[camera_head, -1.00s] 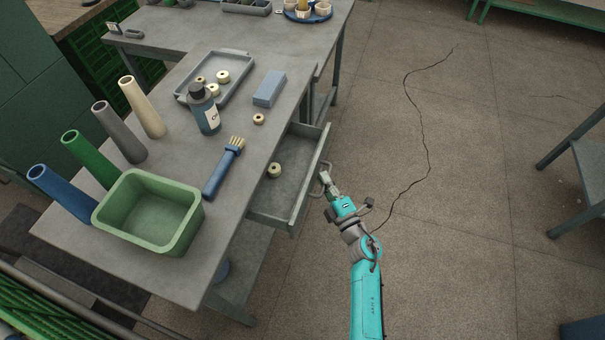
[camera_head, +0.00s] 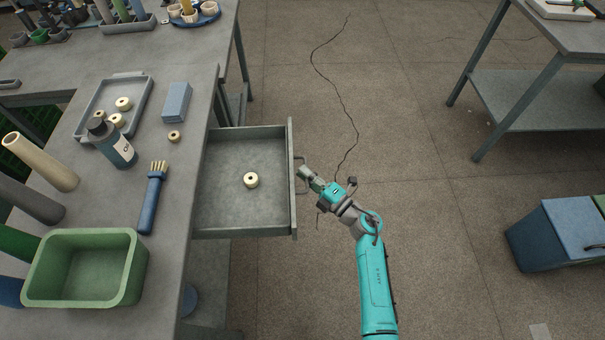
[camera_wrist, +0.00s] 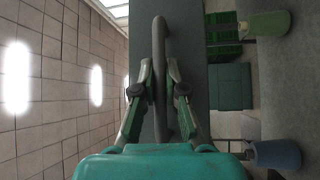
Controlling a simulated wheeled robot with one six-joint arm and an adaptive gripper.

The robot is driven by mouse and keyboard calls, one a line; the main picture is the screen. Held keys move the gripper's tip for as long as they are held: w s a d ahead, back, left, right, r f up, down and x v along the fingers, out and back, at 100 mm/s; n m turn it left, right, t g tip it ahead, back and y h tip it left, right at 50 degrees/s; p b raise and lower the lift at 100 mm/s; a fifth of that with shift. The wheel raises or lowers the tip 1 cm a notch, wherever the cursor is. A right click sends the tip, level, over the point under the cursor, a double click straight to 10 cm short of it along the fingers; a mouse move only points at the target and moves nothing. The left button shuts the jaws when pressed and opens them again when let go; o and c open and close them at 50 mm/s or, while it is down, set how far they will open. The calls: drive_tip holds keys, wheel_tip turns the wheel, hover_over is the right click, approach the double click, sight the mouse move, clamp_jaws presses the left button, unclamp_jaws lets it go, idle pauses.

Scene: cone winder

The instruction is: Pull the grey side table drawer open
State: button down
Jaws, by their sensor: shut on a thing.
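The grey side table drawer (camera_head: 245,205) stands well out from the right side of the grey table (camera_head: 165,262). A small cream ring (camera_head: 251,180) lies on its floor. The drawer's bar handle (camera_head: 303,172) is on its right-hand front face. My gripper (camera_head: 304,172) is at this handle, with the arm reaching in from the lower right. In the wrist view, the two fingers (camera_wrist: 160,92) are on either side of the curved handle (camera_wrist: 159,40), shut on it. The exact finger contact is small in the head view.
The table top bears a green bin (camera_head: 85,235), a brush (camera_head: 152,200), a dark bottle (camera_head: 115,145), a blue block (camera_head: 176,102), a tray (camera_head: 143,90) and several cones. Open floor lies right of the drawer. A blue box (camera_head: 555,235) stands at the right.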

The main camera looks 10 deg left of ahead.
drive_tip(key=shift+f, duration=0.1)
drive_tip(key=c, duration=1.2)
unclamp_jaws()
drive_tip(key=v, duration=1.2)
drive_tip(key=s+d+r+m+t+h, duration=0.1)
drive_tip(key=s+d+r+m+h, duration=0.3)
drive_tip(key=s+m, duration=0.5)
drive_tip(key=s+d+r+m+t+h, duration=0.2)
drive_tip(key=s+d+r+m+h, duration=0.3)
drive_tip(key=s+m, duration=0.4)
drive_tip(key=s+d+r+m+t+h, duration=0.1)
drive_tip(key=s+d+r+m+h, duration=0.3)
drive_tip(key=s, duration=1.6)
drive_tip(key=d+m+h, duration=0.3)
drive_tip(key=m, duration=0.3)
drive_tip(key=shift+s+r+h, duration=0.3)
drive_tip(key=shift+s+r, duration=0.05)
